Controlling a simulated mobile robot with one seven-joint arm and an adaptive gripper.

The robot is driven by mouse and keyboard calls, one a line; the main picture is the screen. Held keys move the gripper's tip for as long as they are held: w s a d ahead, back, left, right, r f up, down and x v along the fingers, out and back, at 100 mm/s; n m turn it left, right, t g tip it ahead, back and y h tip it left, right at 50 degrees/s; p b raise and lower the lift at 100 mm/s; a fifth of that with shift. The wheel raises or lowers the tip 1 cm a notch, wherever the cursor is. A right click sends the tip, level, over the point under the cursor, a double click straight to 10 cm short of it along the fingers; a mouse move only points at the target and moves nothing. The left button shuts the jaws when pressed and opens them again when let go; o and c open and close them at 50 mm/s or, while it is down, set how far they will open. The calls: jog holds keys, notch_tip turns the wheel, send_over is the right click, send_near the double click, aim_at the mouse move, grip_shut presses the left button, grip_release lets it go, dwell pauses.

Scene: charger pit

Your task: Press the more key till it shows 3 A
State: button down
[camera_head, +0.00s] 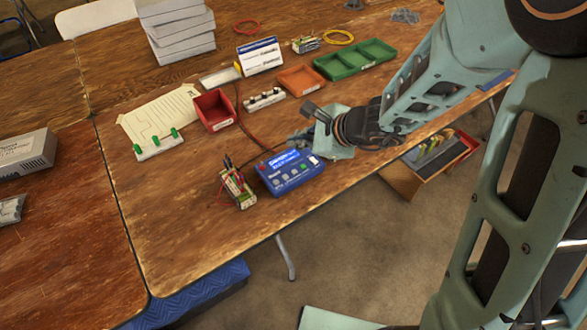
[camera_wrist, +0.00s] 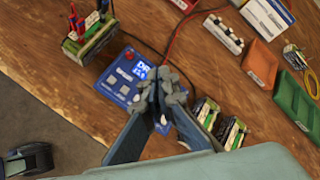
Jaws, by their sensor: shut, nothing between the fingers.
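The blue charger (camera_head: 291,180) lies near the front edge of the wooden table, with a lit blue display and a few small pale keys on its top. It also shows in the wrist view (camera_wrist: 112,92). The display text is too small and partly covered to read. I cannot tell which key is the more key. My gripper (camera_head: 304,139) is shut and empty. In the wrist view its fingertips (camera_wrist: 168,88) are over the charger's display side and hide part of its face. I cannot tell whether they touch it.
A battery pack with red leads (camera_head: 237,187) stands left of the charger; two more packs (camera_wrist: 205,112) (camera_wrist: 233,133) lie on its other side in the wrist view. A red bin (camera_head: 213,110), orange tray (camera_head: 301,81) and green tray (camera_head: 355,59) are behind. The front left tabletop is clear.

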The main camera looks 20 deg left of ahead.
jog(key=shift+f, duration=0.1)
jog(key=b, duration=0.6)
send_over(296, 173)
notch_tip(296, 173, down, 7)
jog(key=shift+r, duration=0.1)
jog(key=shift+f+b, duration=0.9)
jog(key=shift+f, duration=0.15)
dwell(0.3)
jog(key=shift+f+b, duration=0.3)
jog(key=shift+b, duration=0.4)
jog(key=shift+f+b, duration=0.4)
jog(key=shift+b, duration=0.15)
dwell(0.4)
dwell(0.3)
jog(key=shift+r+p, duration=0.55)
jog(key=shift+r, duration=0.25)
